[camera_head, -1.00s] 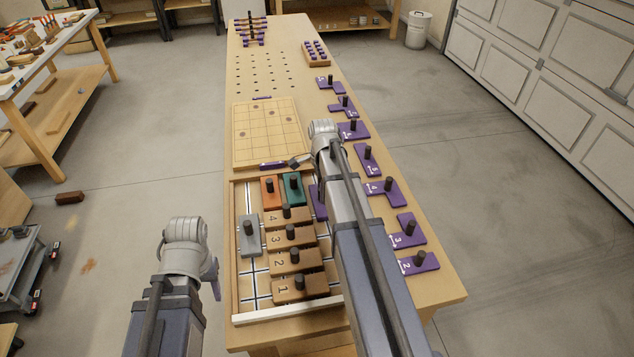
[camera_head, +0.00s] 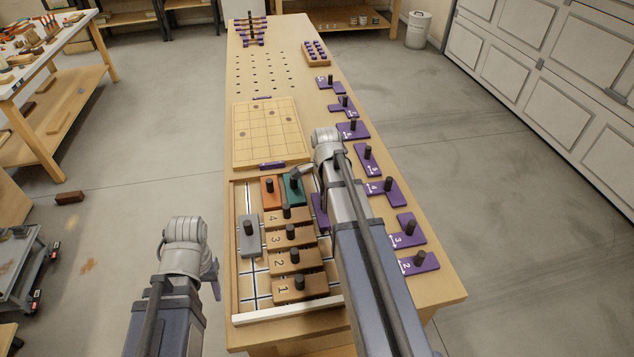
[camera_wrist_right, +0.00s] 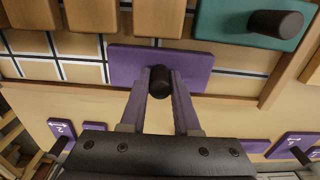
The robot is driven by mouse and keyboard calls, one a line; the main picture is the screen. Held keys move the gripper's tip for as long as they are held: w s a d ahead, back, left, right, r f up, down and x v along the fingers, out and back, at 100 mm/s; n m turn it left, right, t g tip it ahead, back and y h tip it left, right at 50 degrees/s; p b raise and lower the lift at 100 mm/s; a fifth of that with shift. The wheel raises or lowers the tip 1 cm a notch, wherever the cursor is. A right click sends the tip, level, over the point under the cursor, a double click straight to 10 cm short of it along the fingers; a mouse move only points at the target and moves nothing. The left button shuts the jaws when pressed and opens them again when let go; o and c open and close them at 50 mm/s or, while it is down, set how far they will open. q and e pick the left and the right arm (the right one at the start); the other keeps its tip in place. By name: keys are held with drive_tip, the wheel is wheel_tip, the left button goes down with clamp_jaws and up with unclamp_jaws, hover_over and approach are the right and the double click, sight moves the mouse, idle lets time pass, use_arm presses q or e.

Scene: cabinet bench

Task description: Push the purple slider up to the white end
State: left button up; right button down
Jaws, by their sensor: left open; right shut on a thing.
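The purple slider (camera_head: 319,212) lies in the right lane of the framed tray, partly hidden behind my right arm. In the right wrist view the purple slider (camera_wrist_right: 199,66) shows as a flat plate with a dark peg (camera_wrist_right: 160,84). My right gripper (camera_wrist_right: 160,80) is shut on that peg, one finger on each side. The white end (camera_head: 287,312) is a pale bar across the tray's near edge, apart from the slider. My left gripper (camera_head: 215,278) hangs left of the bench, empty, its fingers mostly hidden.
Numbered wooden blocks (camera_head: 296,261) fill the tray's middle, left of the slider's lane. A teal block (camera_head: 293,188), an orange block (camera_head: 269,190) and a grey block (camera_head: 249,242) also stand there. Purple pegged plates (camera_head: 417,264) line the bench's right edge.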

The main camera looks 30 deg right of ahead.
sight(328, 222)
drive_tip(key=shift+s+a, duration=0.25)
drive_tip(key=shift+s, duration=0.65)
drive_tip(key=shift+s+a, duration=0.2)
drive_tip(key=shift+s, duration=0.7)
drive_tip(key=shift+s+a, duration=0.25)
drive_tip(key=shift+s, duration=0.65)
drive_tip(key=c, duration=0.6)
unclamp_jaws()
drive_tip(key=shift+c, duration=0.2)
drive_tip(key=shift+r, duration=0.1)
wheel_tip(328, 222, up, 7)
drive_tip(key=p, duration=0.7)
drive_tip(key=shift+r+p, duration=0.15)
drive_tip(key=shift+p, duration=0.15)
